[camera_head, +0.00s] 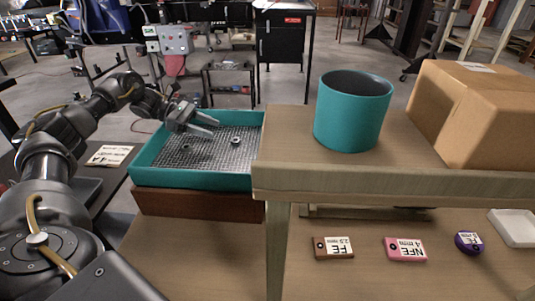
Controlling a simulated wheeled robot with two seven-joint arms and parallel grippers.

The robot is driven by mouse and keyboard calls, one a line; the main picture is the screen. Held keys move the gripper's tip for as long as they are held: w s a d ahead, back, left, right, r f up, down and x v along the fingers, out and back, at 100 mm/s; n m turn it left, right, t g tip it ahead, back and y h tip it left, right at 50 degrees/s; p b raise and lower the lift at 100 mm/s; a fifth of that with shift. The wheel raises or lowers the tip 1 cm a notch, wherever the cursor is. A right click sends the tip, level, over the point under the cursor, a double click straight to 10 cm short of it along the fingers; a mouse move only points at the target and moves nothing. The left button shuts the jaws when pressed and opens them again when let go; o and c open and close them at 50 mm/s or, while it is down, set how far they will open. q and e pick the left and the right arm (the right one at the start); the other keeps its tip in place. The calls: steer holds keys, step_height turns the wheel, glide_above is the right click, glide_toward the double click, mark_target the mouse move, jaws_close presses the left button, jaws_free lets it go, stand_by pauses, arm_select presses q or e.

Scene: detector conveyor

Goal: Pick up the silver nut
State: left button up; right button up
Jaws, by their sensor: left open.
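A small silver nut (236,141) lies on the grey mesh floor of the teal tray (190,180), right of the tray's middle. A second, darker small piece (186,147) lies further left on the mesh. My left gripper (212,127) is open and empty, above the back part of the tray. Its fingers point right, a little up and left of the silver nut and apart from it. My right gripper does not show.
A wooden table (290,182) right of the tray carries a teal bin (352,112) and a cardboard box (480,113). On the lower surface lie a brown FE block (333,257), a pink NFE block (405,258), a purple disc (468,251) and a white dish (514,229).

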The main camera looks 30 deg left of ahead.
mark_target(235, 140)
arm_select(q)
steer(key=shift+s+a+f, duration=0.1)
steer(key=shift+a+f, duration=0.05)
steer(key=shift+d+f, duration=0.15)
steer(key=shift+d, duration=0.1)
steer(key=shift+w+d+f, duration=0.15)
steer(key=shift+w+d, duration=0.1)
steer(key=shift+d, duration=0.1)
steer(key=shift+w+d+f, duration=0.15)
steer(key=shift+w+d, duration=0.15)
steer(key=shift+d, duration=0.2)
steer(key=p+x, duration=0.2)
steer(key=x, duration=0.2)
steer(key=shift+s+d+p, duration=0.15)
steer(key=shift+p, duration=0.25)
steer(key=shift+w+d+f, duration=0.25)
steer(key=shift+d+f, duration=0.05)
steer(key=shift+d, duration=0.05)
steer(key=c, duration=1)
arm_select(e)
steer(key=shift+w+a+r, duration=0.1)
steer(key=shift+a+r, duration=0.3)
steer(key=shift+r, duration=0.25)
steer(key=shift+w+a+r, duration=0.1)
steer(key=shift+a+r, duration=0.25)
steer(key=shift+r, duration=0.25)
